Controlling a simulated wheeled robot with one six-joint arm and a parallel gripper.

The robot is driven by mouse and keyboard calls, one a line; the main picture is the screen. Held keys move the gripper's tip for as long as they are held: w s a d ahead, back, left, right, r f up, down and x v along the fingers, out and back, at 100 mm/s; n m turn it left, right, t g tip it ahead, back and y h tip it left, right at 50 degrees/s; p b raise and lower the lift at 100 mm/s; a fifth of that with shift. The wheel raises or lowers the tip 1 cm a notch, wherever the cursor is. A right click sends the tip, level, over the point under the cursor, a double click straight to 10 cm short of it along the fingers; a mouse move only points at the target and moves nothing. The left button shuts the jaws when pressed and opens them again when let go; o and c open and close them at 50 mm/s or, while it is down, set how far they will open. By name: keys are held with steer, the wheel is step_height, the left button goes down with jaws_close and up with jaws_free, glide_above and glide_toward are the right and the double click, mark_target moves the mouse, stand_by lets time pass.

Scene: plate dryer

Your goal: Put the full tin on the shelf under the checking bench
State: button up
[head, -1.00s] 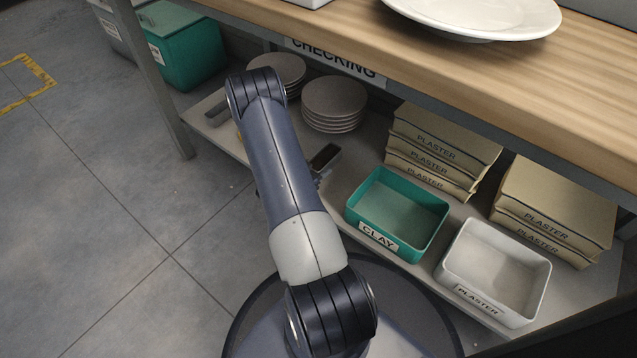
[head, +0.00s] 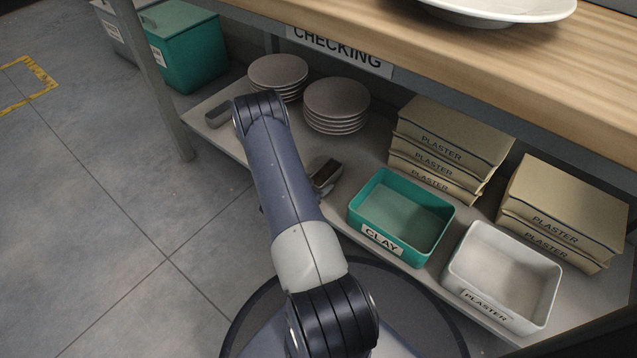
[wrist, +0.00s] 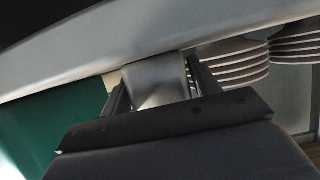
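A grey metal tin with a dark brown top (head: 326,171) shows just right of my forearm in the head view, at the front part of the lower shelf (head: 368,150) under the checking bench. In the wrist view the tin (wrist: 156,82) sits between both fingers of my gripper (wrist: 158,88), which look closed on its sides. The tin is close to the shelf's edge; I cannot tell whether it touches the shelf. My arm hides most of the gripper in the head view. Another grey tin-like object (head: 219,112) lies at the shelf's left end, partly behind my arm.
Two plate stacks (head: 337,101) stand behind the tin. A green CLAY tray (head: 402,215) is to its right, then a white PLASTER tray (head: 503,273) and stacked PLASTER boxes (head: 450,140). The bench top (head: 520,75) overhangs the shelf. A bench leg (head: 157,90) stands left.

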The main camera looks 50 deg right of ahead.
steer(key=shift+o, duration=1.2)
steer(key=shift+a+r, duration=0.2)
steer(key=shift+r, duration=0.1)
steer(key=p+v, duration=0.4)
steer(key=v, duration=0.7)
steer(key=shift+a, duration=0.2)
steer(key=shift+r, duration=0.1)
